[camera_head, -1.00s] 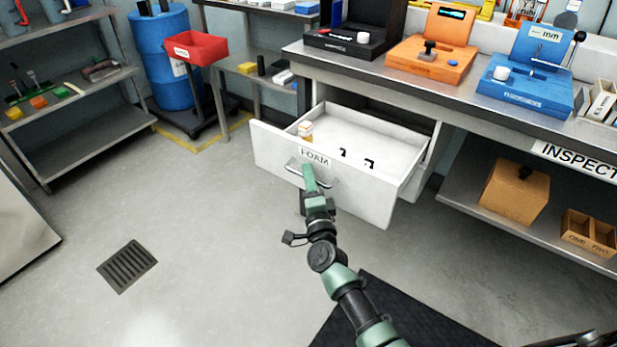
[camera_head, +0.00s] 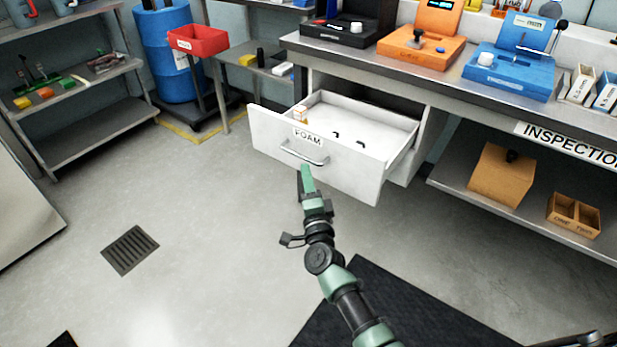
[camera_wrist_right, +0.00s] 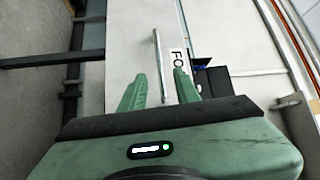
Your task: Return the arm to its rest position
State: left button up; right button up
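The drawer front carries a label reading FOAM (camera_head: 308,138). Inside the drawer are a small whitish-tan item (camera_head: 300,113) and two small black pieces (camera_head: 336,134). My left gripper is not in view.
A steel bench (camera_head: 460,82) holds black, orange and blue devices. A cardboard box (camera_head: 503,175) and a divided tray (camera_head: 573,216) sit on its lower shelf. A blue barrel (camera_head: 165,50) and red bin (camera_head: 200,40) stand back left. The floor at left is clear around a drain (camera_head: 130,250).

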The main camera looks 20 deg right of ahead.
jog(key=s+a+f+n+g+y, duration=0.25)
jog(key=s+f+n+g, duration=0.35)
jog(key=s+f, duration=0.65)
jog(key=s+a+f+n+g+y, duration=0.3)
jog(key=s+f+n, duration=0.55)
jog(key=f, duration=0.75)
jog(key=s+d+f+n+g+h, duration=0.25)
jog(key=s+d+f+g, duration=0.2)
jog(key=s, duration=0.65)
jog(key=s+d+f+n+g+h, duration=0.1)
jog(key=s+d+f+n+g, duration=0.4)
jog(key=s, duration=0.6)
pick_arm(q)
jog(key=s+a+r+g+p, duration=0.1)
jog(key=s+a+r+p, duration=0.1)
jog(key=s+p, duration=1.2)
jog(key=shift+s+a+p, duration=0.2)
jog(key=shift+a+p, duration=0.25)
jog(key=shift+p, duration=0.2)
pick_arm(e)
jog(key=s+d+r+m, duration=0.1)
jog(key=s, duration=1.4)
jog(key=shift+s+d+m, duration=0.2)
jog(key=shift+d+m, duration=0.15)
jog(key=shift+m, duration=0.05)
